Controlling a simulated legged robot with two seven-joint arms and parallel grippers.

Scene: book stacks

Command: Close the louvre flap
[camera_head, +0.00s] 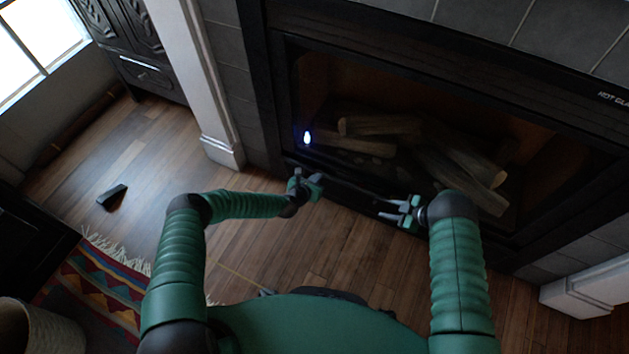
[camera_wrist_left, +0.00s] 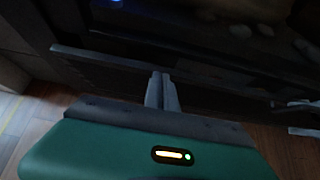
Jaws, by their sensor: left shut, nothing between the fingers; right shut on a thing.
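The louvre flap (camera_head: 352,189) is a long dark strip along the bottom of the fireplace, below the glass. It appears tilted outward, and its pale edge crosses the left wrist view (camera_wrist_left: 215,88). My left gripper (camera_head: 314,180) is at the flap's left part, shut and empty. Its closed fingers (camera_wrist_left: 161,88) overlap the flap's edge in the left wrist view; I cannot tell whether they touch it. My right gripper (camera_head: 388,208) is at the flap's right part, shut on its edge. The dim light hides the flap's slats and hinge.
The dark-framed fireplace holds logs (camera_head: 380,127) and a small bluish light (camera_head: 307,137) behind its opening. A white pillar (camera_head: 221,150) stands to the left. A dark object (camera_head: 112,196) lies on the wooden floor. A patterned rug (camera_head: 95,290) is at lower left.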

